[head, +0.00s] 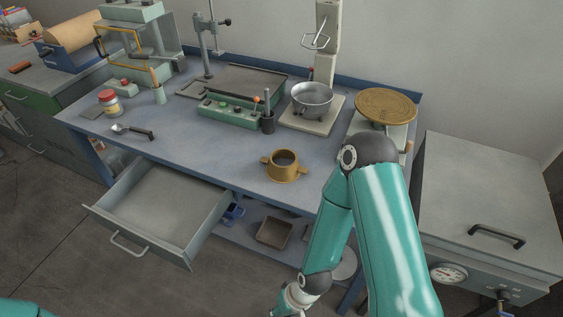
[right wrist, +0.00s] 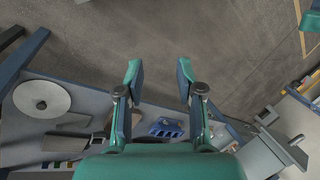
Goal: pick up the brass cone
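The brass cone (head: 284,172) is a short tapered brass piece with a round open top and side lugs. It stands upright on the blue-grey bench top, near the front edge, in the head view. My right gripper (right wrist: 158,72) is open and empty in the right wrist view, with its two fingers well apart. It hangs low in front of the bench, over the floor side, away from the cone. In the head view its fingers are cut off by the bottom edge. My left gripper is out of view.
An open empty drawer (head: 104,210) juts out at the front left. A brass-coloured dish (head: 386,104) is at the back right. A lower shelf bears a tray (head: 258,239).

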